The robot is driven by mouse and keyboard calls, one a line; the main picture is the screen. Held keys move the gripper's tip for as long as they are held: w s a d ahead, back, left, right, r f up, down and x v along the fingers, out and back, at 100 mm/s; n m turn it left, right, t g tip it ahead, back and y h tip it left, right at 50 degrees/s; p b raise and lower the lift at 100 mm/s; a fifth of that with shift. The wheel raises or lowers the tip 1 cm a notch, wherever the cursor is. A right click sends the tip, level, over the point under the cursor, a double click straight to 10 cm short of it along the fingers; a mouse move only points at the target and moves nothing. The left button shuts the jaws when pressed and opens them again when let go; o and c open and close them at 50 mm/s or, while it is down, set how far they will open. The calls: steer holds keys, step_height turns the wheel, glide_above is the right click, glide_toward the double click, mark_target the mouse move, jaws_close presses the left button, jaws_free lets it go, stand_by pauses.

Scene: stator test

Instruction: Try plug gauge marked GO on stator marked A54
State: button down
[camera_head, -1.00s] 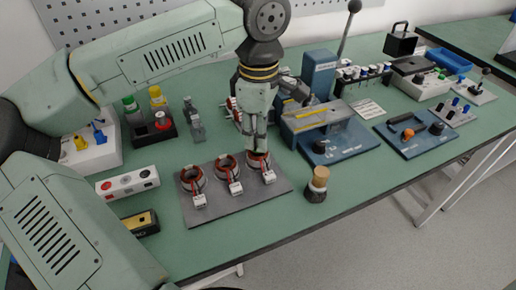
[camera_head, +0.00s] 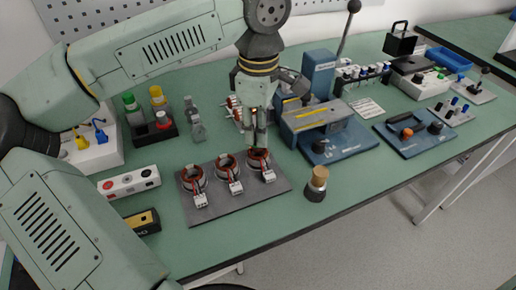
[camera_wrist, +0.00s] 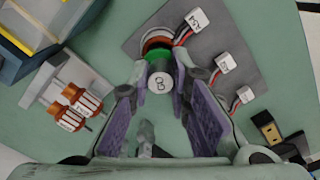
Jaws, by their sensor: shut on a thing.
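My gripper (camera_wrist: 160,95) is shut on a plug gauge (camera_wrist: 159,82), a grey-white cylinder with GO on its end face and a green part (camera_wrist: 157,57) beyond. The stator marked A54 (camera_wrist: 155,38) is a dark ring with red-brown windings, and its white tag (camera_wrist: 190,22) reads A54. In the head view it is the rightmost stator (camera_head: 259,160) in the row, and my gripper (camera_head: 257,143) is pointing down directly over it. The gauge hides most of the stator's bore in the wrist view. I cannot tell whether its tip is inside.
Two more stators (camera_head: 228,167) (camera_head: 194,180) share the grey mat (camera_head: 215,213). Copper-coloured rotors (camera_wrist: 70,108) stand behind in a holder. A blue fixture (camera_head: 325,147) is to the right. A cork-topped bottle (camera_head: 317,184) stands near the front edge. A black-yellow device (camera_head: 140,222) lies left.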

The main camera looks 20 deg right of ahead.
steer(key=shift+r, duration=0.3)
steer(key=shift+r+p, duration=0.45)
steer(key=shift+r+p, duration=1.7)
steer(key=shift+r, duration=0.85)
